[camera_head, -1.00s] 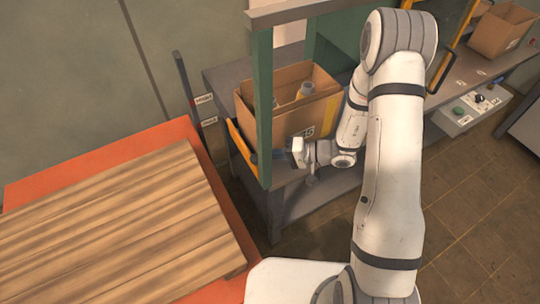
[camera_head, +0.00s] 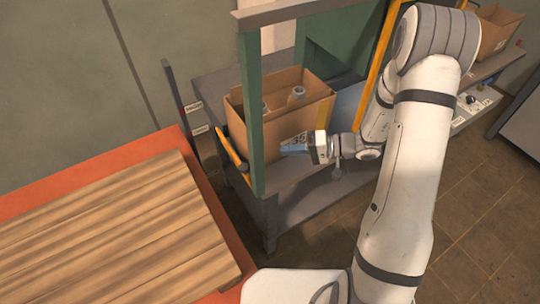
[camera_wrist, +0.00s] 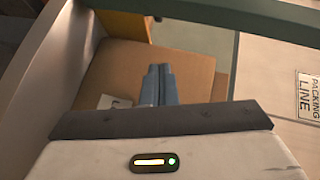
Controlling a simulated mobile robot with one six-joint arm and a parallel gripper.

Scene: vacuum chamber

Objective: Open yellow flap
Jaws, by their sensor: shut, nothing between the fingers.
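A yellow strip, which may be the edge of the flap, shows at the left side of the green frame (camera_head: 232,155), partly behind the green post (camera_head: 250,110). A long yellow bar (camera_head: 383,65) stands at the right of the frame, partly behind my arm; I cannot tell which one belongs to the flap. My gripper (camera_head: 285,148) is shut and empty, just right of the green post and in front of the cardboard box. In the wrist view its blue-grey fingers (camera_wrist: 158,72) are together over cardboard, and a yellow piece (camera_wrist: 125,25) lies beyond.
The cardboard box (camera_head: 312,112) holds bottles (camera_head: 297,93) and stands on a grey bench (camera_head: 213,88). A wooden pallet (camera_head: 100,230) on an orange base fills the left. A "PACKING LINE" sign (camera_wrist: 308,97) shows at the right of the wrist view.

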